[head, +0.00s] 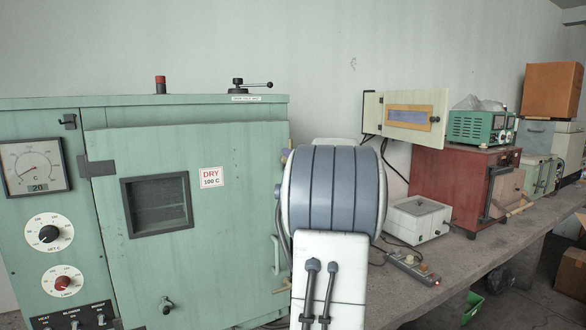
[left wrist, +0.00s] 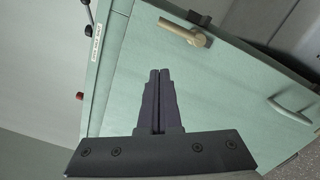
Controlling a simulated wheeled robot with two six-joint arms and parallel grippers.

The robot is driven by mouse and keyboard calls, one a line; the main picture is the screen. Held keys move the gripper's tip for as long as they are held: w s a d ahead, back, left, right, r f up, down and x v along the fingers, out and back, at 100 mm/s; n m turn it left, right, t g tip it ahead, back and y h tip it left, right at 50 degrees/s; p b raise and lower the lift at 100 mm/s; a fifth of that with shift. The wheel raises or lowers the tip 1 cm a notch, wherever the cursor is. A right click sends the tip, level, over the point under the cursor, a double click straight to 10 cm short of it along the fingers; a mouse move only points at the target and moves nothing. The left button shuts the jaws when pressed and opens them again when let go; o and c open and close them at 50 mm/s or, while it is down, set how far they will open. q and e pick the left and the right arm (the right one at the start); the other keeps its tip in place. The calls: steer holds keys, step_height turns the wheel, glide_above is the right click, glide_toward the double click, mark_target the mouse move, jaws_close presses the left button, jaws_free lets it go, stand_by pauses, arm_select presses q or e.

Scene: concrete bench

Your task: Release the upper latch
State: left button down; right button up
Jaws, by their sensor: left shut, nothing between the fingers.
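The green oven (head: 240,225) has its door shut. In the left wrist view the upper latch (left wrist: 185,32) is a beige lever on the green door (left wrist: 225,75). Its free end points to the upper left of that picture, and a dark catch (left wrist: 200,18) sits beside its pivot. My left gripper (left wrist: 160,71) is shut and empty, its dark fingertips apart from the latch, which appears above and right of them. In the head view my own arm covers most of the gripper and the upper latch area. My right gripper is not in view.
A green door handle (left wrist: 290,110) stands out from the door. In the head view a beige lower latch (head: 281,290) shows near the door's right edge. A black-knobbed lever (head: 252,85) and a red-topped knob (head: 160,84) are on the oven top. A white box (head: 417,219) stands right of my arm.

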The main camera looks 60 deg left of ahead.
arm_select(q)
steer(key=d, duration=0.1)
steer(key=d+b, duration=0.1)
steer(key=d, duration=0.1)
steer(key=shift+s+d, duration=0.3)
steer(key=shift+s, duration=0.1)
